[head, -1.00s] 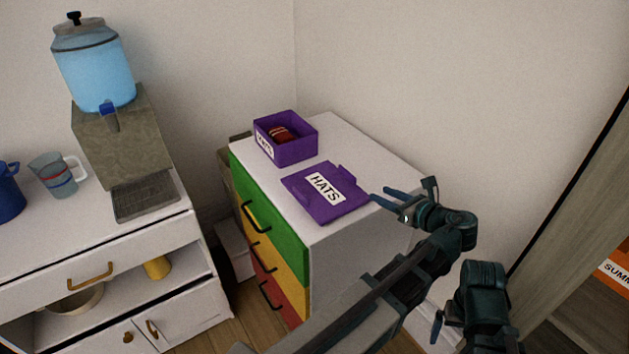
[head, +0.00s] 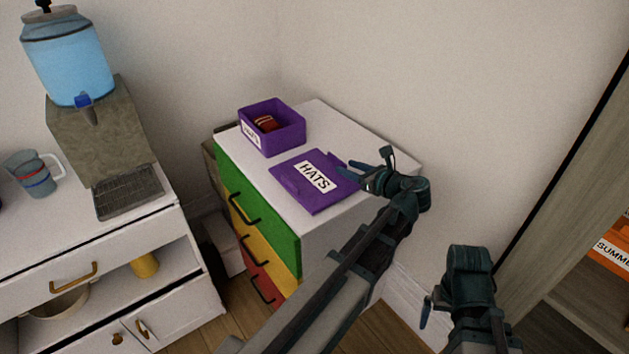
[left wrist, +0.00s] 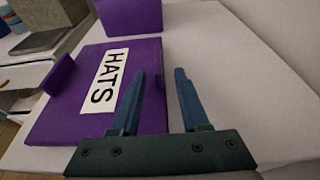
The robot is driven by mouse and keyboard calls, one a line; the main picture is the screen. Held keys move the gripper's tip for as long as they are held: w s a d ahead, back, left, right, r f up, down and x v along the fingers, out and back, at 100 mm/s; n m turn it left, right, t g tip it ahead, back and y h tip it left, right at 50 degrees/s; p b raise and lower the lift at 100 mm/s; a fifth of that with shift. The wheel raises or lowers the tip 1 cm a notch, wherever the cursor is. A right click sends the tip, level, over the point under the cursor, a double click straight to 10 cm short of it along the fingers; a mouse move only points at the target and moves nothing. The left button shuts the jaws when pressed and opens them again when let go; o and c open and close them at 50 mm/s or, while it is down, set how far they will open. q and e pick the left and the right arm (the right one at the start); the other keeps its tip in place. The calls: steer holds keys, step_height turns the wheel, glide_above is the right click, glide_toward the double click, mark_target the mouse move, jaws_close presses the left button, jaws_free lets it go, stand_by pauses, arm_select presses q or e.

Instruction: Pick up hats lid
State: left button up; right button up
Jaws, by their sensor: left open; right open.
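The purple hats lid (head: 292,190), with a white HATS label, lies flat on the white top of the chest of drawers. A small raised tab shows at its left side in the left wrist view, where the lid (left wrist: 55,122) fills the left part. My left gripper (head: 357,175) is open at the lid's right edge. In the left wrist view my left gripper (left wrist: 160,73) has its left finger over the lid's edge and its right finger over the bare top; contact cannot be told. My right gripper (head: 427,312) hangs low at the right, beside the chest, partly hidden.
A purple open box (head: 285,137) holding a red item stands behind the lid. The chest (head: 258,215) has green, yellow and red drawers. A water dispenser (head: 70,60) stands on a white cabinet (head: 110,240) at left. A wooden shelf (head: 560,270) is at right.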

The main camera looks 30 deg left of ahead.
mark_target(337, 158)
arm_select(q)
steer(key=shift+a, duration=0.1)
steer(key=shift+w+a, duration=0.1)
steer(key=shift+a, duration=0.15)
steer(key=x, duration=0.2)
steer(key=r+x, duration=0.1)
steer(key=x, duration=0.1)
steer(key=shift+w+a+f, duration=0.1)
steer(key=shift+a, duration=0.35)
jaws_close()
stand_by(0.9)
